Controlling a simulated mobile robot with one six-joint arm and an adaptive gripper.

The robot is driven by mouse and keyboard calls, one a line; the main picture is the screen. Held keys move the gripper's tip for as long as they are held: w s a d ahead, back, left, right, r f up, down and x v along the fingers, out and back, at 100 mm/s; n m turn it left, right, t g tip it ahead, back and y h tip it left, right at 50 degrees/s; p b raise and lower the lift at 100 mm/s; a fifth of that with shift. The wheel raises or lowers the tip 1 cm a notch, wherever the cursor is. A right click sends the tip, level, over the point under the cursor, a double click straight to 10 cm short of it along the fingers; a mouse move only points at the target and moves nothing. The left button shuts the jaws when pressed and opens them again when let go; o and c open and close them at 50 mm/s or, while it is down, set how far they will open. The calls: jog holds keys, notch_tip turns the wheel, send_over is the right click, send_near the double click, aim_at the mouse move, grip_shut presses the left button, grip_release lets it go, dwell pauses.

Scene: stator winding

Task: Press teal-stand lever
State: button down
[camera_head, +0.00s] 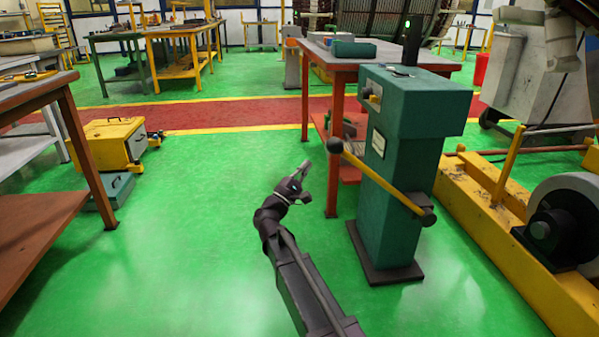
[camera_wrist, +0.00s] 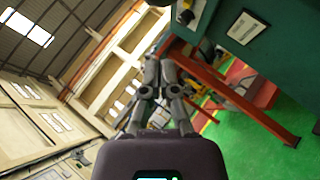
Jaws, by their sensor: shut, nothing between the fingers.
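The teal stand (camera_head: 400,170) stands upright on a dark base plate right of centre in the head view. Its yellow lever (camera_head: 378,178) slants from a dark pivot low on the right up to a black knob (camera_head: 334,146) at the upper left. My gripper (camera_head: 306,168) is shut and empty, left of the lever and a little below the knob, apparently close to it; the exact gap cannot be told. In the wrist view my gripper's fingers (camera_wrist: 160,62) are together, and part of the teal stand (camera_wrist: 270,45) fills the upper right. The lever is not clear in the wrist view.
A red-legged table (camera_head: 333,110) stands behind the stand. A yellow machine frame (camera_head: 490,220) with a grey wheel lies to the right. A brown table (camera_head: 35,210) and a yellow toolbox (camera_head: 113,145) are at the left. The green floor (camera_head: 190,240) between is clear.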

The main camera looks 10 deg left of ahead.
jog(key=shift+w+d+r+p, duration=0.25)
jog(key=shift+d+r+p, duration=0.2)
jog(key=shift+d+r, duration=0.15)
jog(key=shift+w+d+r+p, duration=0.2)
jog(key=shift+d+r+p, duration=0.35)
jog(key=shift+d, duration=0.2)
jog(key=shift+w+d+r+p, duration=0.25)
jog(key=shift+d+r+p, duration=0.15)
jog(key=shift+d+r, duration=0.2)
jog(key=shift+d, duration=0.1)
